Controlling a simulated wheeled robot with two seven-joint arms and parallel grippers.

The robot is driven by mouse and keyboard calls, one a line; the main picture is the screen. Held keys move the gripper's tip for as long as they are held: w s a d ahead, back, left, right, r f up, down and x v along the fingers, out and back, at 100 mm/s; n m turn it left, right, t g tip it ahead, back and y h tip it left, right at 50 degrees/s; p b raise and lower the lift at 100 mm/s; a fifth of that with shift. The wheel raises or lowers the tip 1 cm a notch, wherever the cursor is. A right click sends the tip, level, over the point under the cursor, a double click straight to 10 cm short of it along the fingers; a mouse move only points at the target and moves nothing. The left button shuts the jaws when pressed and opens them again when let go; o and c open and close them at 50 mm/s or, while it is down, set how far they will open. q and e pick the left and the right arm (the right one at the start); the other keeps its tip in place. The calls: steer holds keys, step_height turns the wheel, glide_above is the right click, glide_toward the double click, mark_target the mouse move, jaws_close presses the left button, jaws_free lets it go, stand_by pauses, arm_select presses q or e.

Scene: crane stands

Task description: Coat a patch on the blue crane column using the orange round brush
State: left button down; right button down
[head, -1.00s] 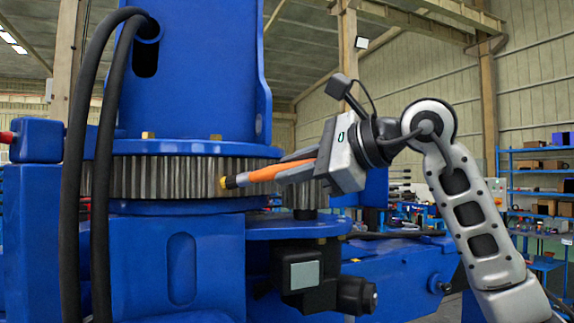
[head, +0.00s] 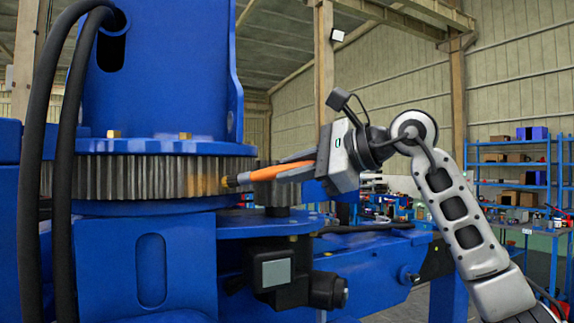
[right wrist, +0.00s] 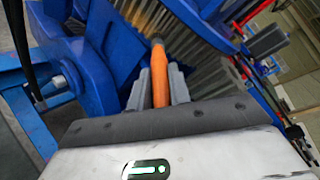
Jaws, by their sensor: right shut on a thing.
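The blue crane column (head: 160,80) stands at the left in the head view, above a grey toothed ring (head: 120,177). A yellowish patch (head: 205,185) shows on the ring's teeth, and the right wrist view also shows it (right wrist: 148,15). My right gripper (head: 285,171) is shut on the orange round brush (head: 267,173), which lies nearly level and points left. The brush's dark tip is at the ring beside the patch; I cannot tell whether it touches. The brush handle also shows between the fingers in the right wrist view (right wrist: 160,80). My left gripper is not in view.
Thick black hoses (head: 68,150) hang in front of the column at the left. A small pinion (head: 278,190) and a black motor block (head: 285,272) sit just right of and below the ring. Blue shelves (head: 510,180) stand far back at the right.

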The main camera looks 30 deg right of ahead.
steer(key=shift+w+d, duration=0.3)
steer(key=shift+d, duration=0.3)
steer(key=shift+w+d, duration=0.25)
steer(key=shift+d, duration=0.3)
steer(key=s+a+r, duration=0.1)
steer(key=s+a, duration=0.3)
steer(key=a, duration=0.6)
steer(key=shift+s+r, duration=0.2)
steer(key=shift+r, duration=0.1)
stand_by(3.7)
steer(key=shift+d, duration=0.1)
